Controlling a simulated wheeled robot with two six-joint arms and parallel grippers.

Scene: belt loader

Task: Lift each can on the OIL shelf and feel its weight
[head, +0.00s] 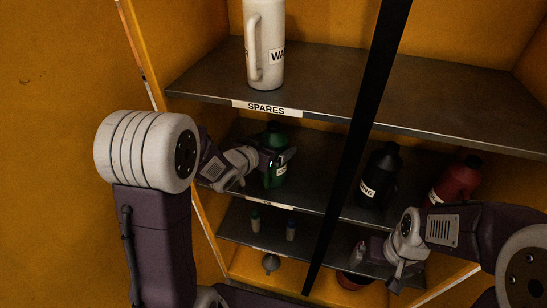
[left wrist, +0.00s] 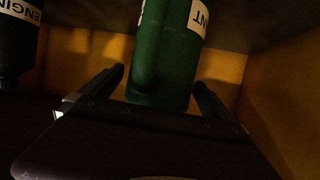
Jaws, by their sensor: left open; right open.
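A green can (head: 279,174) stands on the middle shelf (head: 318,190), whose front label is too small to read. My left gripper (head: 270,160) is at this can. In the left wrist view my open fingers (left wrist: 160,88) lie on either side of the green can (left wrist: 160,60), with gaps beside it. A black can (head: 379,170) with a white label stands further right, its label partly reading ENGINE in the left wrist view (left wrist: 15,40). A red can (head: 462,178) is at the right, partly hidden by my right arm. My right gripper (head: 393,279) is open and empty, low in front of the shelves.
A dark upright bar (head: 357,140) crosses in front of the shelves between the green and black cans. The SPARES shelf (head: 330,85) above holds a white jug (head: 265,45). The lower shelf holds small bottles (head: 291,231). A funnel-like item (head: 271,263) sits below.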

